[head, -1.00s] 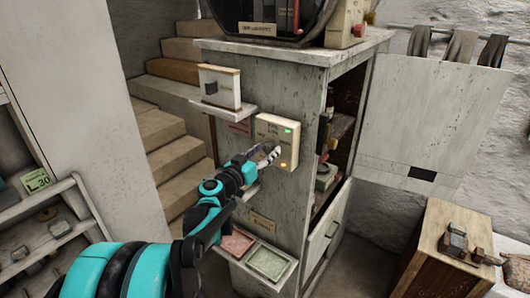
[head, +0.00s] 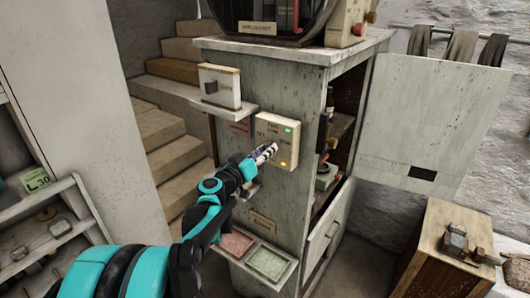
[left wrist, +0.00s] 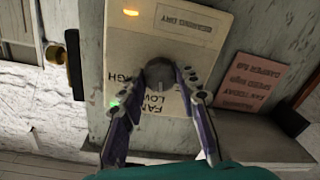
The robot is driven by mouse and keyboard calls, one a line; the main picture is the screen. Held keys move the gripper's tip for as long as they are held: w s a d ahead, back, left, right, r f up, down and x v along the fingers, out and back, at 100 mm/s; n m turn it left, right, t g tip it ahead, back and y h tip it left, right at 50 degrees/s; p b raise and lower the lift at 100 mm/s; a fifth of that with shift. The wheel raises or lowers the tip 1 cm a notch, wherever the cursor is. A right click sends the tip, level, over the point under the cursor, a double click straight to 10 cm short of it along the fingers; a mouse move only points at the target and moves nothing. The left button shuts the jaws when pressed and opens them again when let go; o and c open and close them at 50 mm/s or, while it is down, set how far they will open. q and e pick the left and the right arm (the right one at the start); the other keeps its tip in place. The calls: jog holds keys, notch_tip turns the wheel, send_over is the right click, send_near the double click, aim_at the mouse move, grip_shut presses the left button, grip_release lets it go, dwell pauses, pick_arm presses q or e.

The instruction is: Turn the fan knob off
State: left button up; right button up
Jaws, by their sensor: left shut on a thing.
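The fan control panel (head: 278,140) is a cream box on the side of the grey cabinet, with a green light at its upper right and an orange light lower down. In the left wrist view the panel (left wrist: 200,60) appears turned over, with printed fan labels partly covered. Its round dark grey knob (left wrist: 160,74) sits between my left gripper's fingers. My left gripper (head: 268,152) is at the panel's front; in the left wrist view its fingers (left wrist: 162,88) are closed on the knob from both sides. The knob is hidden in the head view. My right gripper is not in view.
A small shelf with a white switch box (head: 220,87) juts out above left of the panel. Below, a ledge holds a red and a green tray (head: 267,262). The cabinet door (head: 430,115) stands open at the right. Stairs rise behind at left.

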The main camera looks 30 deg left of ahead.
pick_arm(q)
jog(key=shift+a+n+b, duration=0.1)
jog(key=shift+n+b, duration=0.25)
jog(key=shift+n, duration=3.95)
jog(key=o, duration=1.2)
jog(key=shift+c, duration=0.2)
jog(key=s, duration=1.2)
jog(key=shift+a+r, duration=0.2)
jog(key=shift+a, duration=0.15)
